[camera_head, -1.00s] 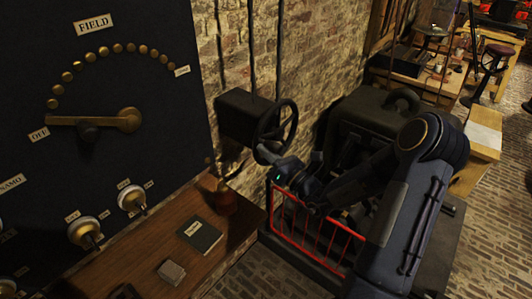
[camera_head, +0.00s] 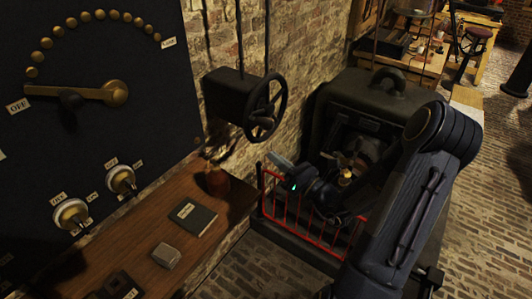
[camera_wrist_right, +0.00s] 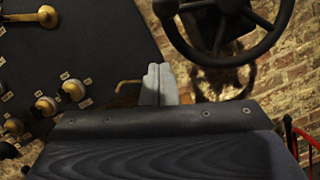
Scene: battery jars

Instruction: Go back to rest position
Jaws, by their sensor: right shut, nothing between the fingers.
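My right gripper (camera_head: 279,160) is in front of the dark machine, just above the red railing and below the handwheel. In the right wrist view its grey fingers (camera_wrist_right: 158,85) are together with nothing between them. The handwheel (camera_head: 266,106) is mounted on a dark box on the brick wall. It also shows in the right wrist view (camera_wrist_right: 232,60), apart from the fingers. My left gripper is in neither view.
A black panel (camera_head: 100,140) with a brass lever (camera_head: 90,92) stands at left. A red railing (camera_head: 300,222) fronts the dark machine (camera_head: 360,105). Brick floor (camera_head: 260,268) is clear.

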